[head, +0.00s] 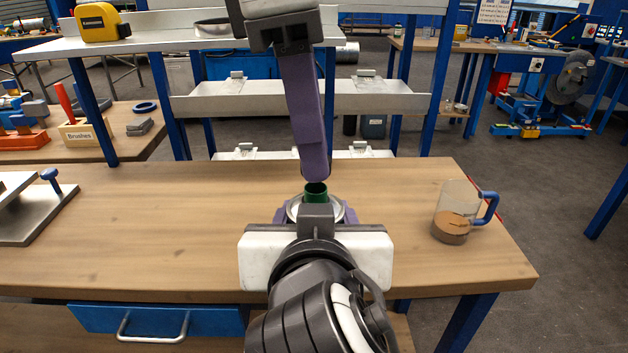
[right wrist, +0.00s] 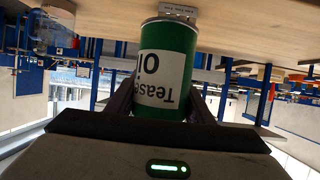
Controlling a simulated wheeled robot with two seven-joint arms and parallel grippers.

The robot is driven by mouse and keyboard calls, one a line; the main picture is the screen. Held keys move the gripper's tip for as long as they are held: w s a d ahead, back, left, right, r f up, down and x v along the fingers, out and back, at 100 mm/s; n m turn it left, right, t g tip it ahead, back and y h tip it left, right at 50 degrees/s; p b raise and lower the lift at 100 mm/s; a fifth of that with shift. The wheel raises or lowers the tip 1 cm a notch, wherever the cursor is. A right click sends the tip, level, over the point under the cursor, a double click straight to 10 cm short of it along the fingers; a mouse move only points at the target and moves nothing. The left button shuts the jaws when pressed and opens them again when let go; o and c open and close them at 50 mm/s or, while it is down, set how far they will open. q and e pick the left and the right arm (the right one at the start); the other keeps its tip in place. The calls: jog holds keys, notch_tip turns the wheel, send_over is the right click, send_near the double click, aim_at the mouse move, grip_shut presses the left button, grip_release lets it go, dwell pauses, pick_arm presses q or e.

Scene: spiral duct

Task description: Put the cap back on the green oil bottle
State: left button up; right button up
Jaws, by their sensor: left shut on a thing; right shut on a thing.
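The green oil bottle (right wrist: 172,45) has a white label and shows upside down in the right wrist view. My right gripper (right wrist: 165,105) is shut around its sides. In the head view the bottle's round silver top (head: 296,208) shows just beyond my right gripper (head: 316,212), whose body hides the rest. My left gripper (head: 316,180) reaches down from above, its purple fingers shut on the small green cap (head: 316,195). The cap is over the middle of the silver top. I cannot tell whether it is seated or just above.
The wooden table (head: 150,230) is mostly clear around the bottle. A clear mug (head: 454,215) with a blue handle and brown contents stands at the right. A metal plate with a blue knob (head: 50,190) lies at the left. A grey shelf rack (head: 250,100) stands behind the table.

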pick_arm(q)
jog(key=shift+f, duration=0.15)
jog(key=shift+f, duration=0.75)
jog(key=shift+f, duration=0.6)
dwell(0.3)
jog(key=m+g, duration=0.1)
jog(key=m, duration=0.5)
jog(key=shift+w+d+m, duration=0.1)
jog(key=shift+m, duration=0.2)
jog(key=m, duration=0.3)
jog(key=m+y, duration=0.1)
jog(key=m, duration=0.2)
jog(key=shift+w+g, duration=0.1)
jog(key=shift+g, duration=0.2)
jog(key=m, duration=0.4)
jog(key=shift+d+y, duration=0.1)
jog(key=shift+y, duration=0.2)
jog(key=m, duration=0.4)
jog(key=shift+y, duration=0.3)
jog(key=m, duration=0.4)
jog(key=shift+d+y, duration=0.1)
jog(key=shift+y, duration=0.2)
jog(key=m, duration=0.5)
jog(key=shift+m+t+y, duration=0.3)
jog(key=shift+m+t, duration=0.1)
